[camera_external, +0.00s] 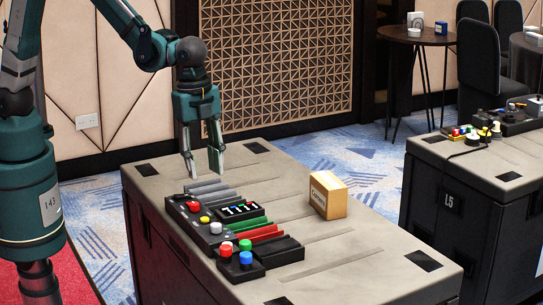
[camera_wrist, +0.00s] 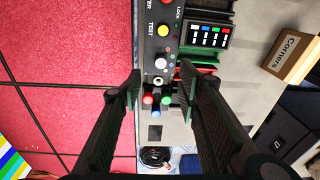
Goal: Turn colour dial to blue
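A dark control panel (camera_external: 228,239) lies along the left side of the grey-topped table, with several coloured buttons and knobs. A pale round knob (camera_external: 215,228) sits past the yellow button; in the wrist view this knob (camera_wrist: 161,63) has small coloured dots beside it and looks like the colour dial. Its pointer setting is too small to read. My gripper (camera_external: 203,165) is open and empty, pointing down above the panel's far end, apart from it. In the wrist view its fingers (camera_wrist: 160,84) stand apart on either side of the panel.
Red, green and blue knobs (camera_external: 246,258) stand at the panel's near end. A slider block (camera_external: 239,211) and red and green bars lie beside it. A wooden box labelled "Corners" (camera_external: 328,195) stands to the right. The table's right side is mostly clear.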

